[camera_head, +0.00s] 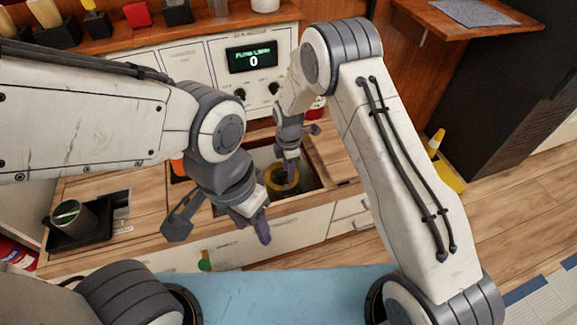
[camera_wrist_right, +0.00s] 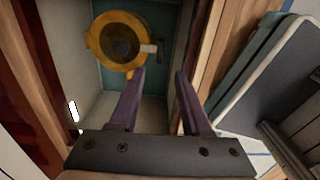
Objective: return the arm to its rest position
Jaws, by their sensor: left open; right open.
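My left arm comes in from the left in the head view, and its gripper (camera_head: 219,227) is open and empty, with its fingers spread above the front edge of the wooden counter. My right gripper (camera_head: 297,152) points down at an open recess in the counter. In the right wrist view its two fingers (camera_wrist_right: 160,76) stand apart with nothing between them. A yellow ring-shaped object (camera_wrist_right: 101,39) lies in the recess beyond the fingertips; it also shows in the head view (camera_head: 272,187), partly hidden by my right gripper.
A panel with a small display (camera_head: 252,57) reading 0 and dark knobs stands behind the counter. A dark tray (camera_head: 85,236) with a cup sits at the left. A wooden shelf (camera_head: 480,22) juts out at the upper right. A yellow object (camera_head: 449,177) stands right of my right arm.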

